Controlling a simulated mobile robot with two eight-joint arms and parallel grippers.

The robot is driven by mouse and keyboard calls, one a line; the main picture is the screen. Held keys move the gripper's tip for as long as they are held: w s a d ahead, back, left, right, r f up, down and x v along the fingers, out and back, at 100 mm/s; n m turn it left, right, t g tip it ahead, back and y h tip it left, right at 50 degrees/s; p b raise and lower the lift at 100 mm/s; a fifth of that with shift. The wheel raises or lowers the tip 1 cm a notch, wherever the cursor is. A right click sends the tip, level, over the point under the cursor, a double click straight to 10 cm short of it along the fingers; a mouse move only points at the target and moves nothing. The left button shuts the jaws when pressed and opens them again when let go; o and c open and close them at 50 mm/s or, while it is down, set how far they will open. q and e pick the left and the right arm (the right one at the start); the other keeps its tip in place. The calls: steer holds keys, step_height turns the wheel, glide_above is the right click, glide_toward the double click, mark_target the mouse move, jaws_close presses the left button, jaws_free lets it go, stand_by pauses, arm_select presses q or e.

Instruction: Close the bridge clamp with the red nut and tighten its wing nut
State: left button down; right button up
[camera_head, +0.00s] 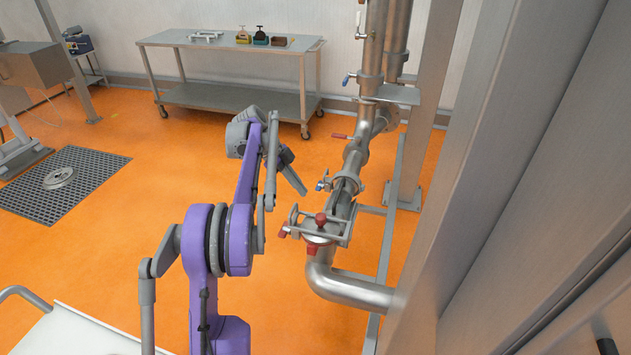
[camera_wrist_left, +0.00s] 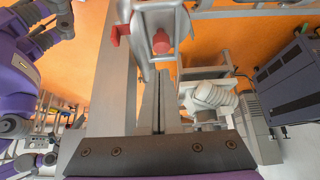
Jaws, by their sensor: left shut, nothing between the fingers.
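The bridge clamp (camera_head: 338,236) is a metal frame around the steel pipe, just above its elbow. Red parts show on it: a red knob on top (camera_head: 321,219), a red end at its left (camera_head: 283,231) and another below (camera_head: 312,250). I cannot tell which is the wing nut or whether the clamp is closed. My left gripper (camera_head: 304,193) is shut and empty, pointing down, above and left of the clamp. In the left wrist view its shut fingers (camera_wrist_left: 152,92) point toward the clamp's metal parts and a red knob (camera_wrist_left: 161,42). My right gripper is not in view.
A grey steel wall fills the right. A steel table (camera_head: 230,42) with small parts stands at the back. The orange floor (camera_head: 120,220) is open at the left, around a drain grating (camera_head: 95,170).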

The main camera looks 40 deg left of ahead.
arm_select(q)
steer(key=shift+s+a+f+t+h+b, duration=0.25)
steer(key=shift+s+a+f+h+b, duration=0.4)
steer(key=shift+f, duration=1.05)
steer(key=shift+s+a+f+t+h+b, duration=0.2)
steer(key=shift+s+a+f+h+b, duration=0.25)
steer(key=shift+a+f, duration=0.85)
steer(key=shift+s+a+f+t+h+b, duration=0.35)
steer(key=shift+f+b, duration=0.25)
steer(key=shift+f, duration=1.5)
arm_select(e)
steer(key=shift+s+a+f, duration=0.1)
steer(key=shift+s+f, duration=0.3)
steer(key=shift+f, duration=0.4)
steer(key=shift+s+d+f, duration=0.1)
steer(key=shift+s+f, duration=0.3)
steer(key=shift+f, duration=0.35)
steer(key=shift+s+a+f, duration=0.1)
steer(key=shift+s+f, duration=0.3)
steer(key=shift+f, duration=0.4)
arm_select(q)
steer(key=shift+f, duration=0.1)
